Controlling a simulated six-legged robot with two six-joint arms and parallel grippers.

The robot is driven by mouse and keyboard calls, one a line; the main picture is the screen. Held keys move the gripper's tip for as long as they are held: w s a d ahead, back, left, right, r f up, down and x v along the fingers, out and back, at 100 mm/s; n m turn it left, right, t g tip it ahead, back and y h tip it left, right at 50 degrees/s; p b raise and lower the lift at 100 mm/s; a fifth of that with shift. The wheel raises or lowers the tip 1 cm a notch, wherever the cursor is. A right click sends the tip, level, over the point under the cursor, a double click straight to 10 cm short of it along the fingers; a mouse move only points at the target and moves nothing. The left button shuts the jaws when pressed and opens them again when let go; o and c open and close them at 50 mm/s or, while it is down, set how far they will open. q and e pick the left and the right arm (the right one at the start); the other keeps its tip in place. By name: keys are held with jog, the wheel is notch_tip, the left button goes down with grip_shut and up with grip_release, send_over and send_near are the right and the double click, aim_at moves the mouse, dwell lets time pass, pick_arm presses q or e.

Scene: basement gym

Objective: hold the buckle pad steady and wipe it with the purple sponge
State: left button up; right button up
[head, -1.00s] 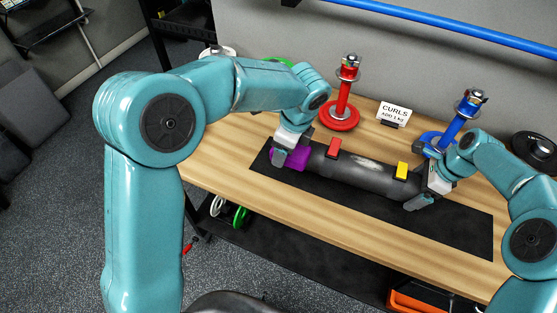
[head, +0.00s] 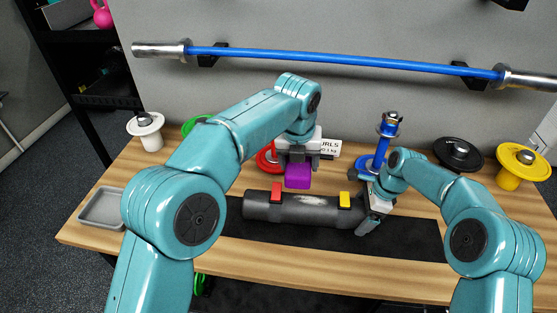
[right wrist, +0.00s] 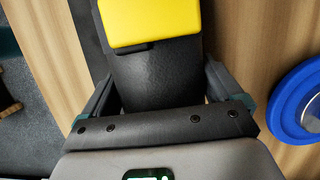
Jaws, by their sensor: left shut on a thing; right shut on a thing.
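The buckle pad (head: 308,209) is a dark cylinder lying on a black mat (head: 420,240), with a red buckle (head: 277,192) and a yellow buckle (head: 344,199). Its surface between the buckles looks slightly greyish. My left gripper (head: 297,163) is shut on the purple sponge (head: 297,178), which appears held above or just behind the pad between the buckles; contact cannot be told. My right gripper (head: 366,214) is shut on the pad's right end. In the right wrist view its fingers (right wrist: 160,95) flank the black pad below the yellow buckle (right wrist: 150,22).
Black (head: 458,154) and yellow (head: 522,166) plates are at right. A grey tray (head: 100,208) and white plate (head: 146,135) are at left. The front table strip is clear.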

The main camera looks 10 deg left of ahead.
pick_arm(q)
jog(key=shift+s+x, duration=0.25)
jog(key=shift+x, duration=0.95)
jog(key=shift+s+x, duration=0.25)
jog(key=shift+x, duration=0.95)
jog(key=shift+a+f, duration=0.1)
jog(key=shift+f, duration=0.7)
jog(key=shift+s+x, duration=0.15)
jog(key=shift+x, duration=0.6)
jog(key=shift+s+x, duration=0.15)
jog(key=shift+x, duration=0.55)
jog(key=shift+f, duration=0.1)
jog(key=shift+w+d, duration=0.15)
jog(key=shift+d, duration=3.3)
jog(key=shift+a, duration=3.55)
jog(key=shift+d, duration=0.1)
